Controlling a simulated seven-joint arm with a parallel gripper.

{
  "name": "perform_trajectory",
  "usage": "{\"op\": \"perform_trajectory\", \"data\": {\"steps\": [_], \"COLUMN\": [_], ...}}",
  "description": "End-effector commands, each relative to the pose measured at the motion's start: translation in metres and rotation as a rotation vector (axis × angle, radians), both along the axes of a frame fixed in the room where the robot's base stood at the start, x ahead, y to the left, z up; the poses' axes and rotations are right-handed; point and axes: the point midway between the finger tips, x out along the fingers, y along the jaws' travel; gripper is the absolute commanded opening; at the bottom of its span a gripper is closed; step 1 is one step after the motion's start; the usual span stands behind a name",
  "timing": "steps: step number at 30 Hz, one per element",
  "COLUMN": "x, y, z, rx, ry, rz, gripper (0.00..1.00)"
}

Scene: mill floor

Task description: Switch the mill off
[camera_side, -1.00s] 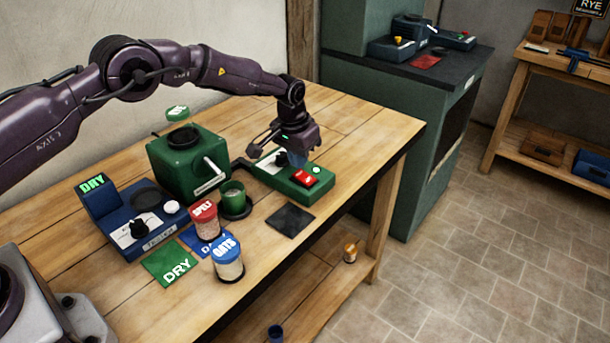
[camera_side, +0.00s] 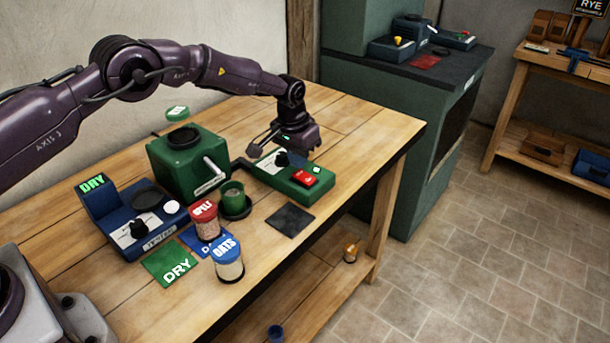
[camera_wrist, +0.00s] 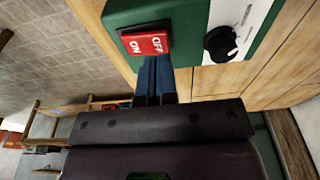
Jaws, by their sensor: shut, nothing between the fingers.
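In the wrist view the rocker (camera_wrist: 146,43) reads ON and OFF, beside the dial (camera_wrist: 220,43). My gripper (camera_side: 297,140) is over the control box. Its blue fingers (camera_wrist: 155,72) are shut and empty, with tips by the rocker's edge near OFF. I cannot tell whether they touch it. The side view hides the fingertips.
A blue tester (camera_side: 140,222) with a DRY display stands at left. Jars marked SPELT (camera_side: 204,221) and OATS (camera_side: 227,258) and a green cup (camera_side: 233,196) stand nearby. A dark mat (camera_side: 291,220) lies in front of the control box. The table's right end is clear.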

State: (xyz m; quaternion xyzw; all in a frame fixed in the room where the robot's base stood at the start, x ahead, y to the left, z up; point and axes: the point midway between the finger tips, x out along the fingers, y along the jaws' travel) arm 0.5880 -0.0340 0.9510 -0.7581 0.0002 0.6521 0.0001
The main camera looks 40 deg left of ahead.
Motion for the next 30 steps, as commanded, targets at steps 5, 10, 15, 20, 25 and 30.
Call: {"op": "perform_trajectory", "data": {"steps": [5,10,15,20,25,30], "x": [0.0,0.0,0.0,0.0,0.0,0.0], "y": [0.0,0.0,0.0,0.0,0.0,0.0], "z": [-0.001,-0.004,-0.006,-0.009,-0.011,-0.013], "rx": [0.0,0.0,0.0,0.0,0.0,0.0], "ry": [0.0,0.001,0.001,0.001,0.0,0.0], "rz": [0.0,0.0,0.0,0.0,0.0,0.0], "gripper": [0.0,0.0,0.0,0.0,0.0,0.0]}}
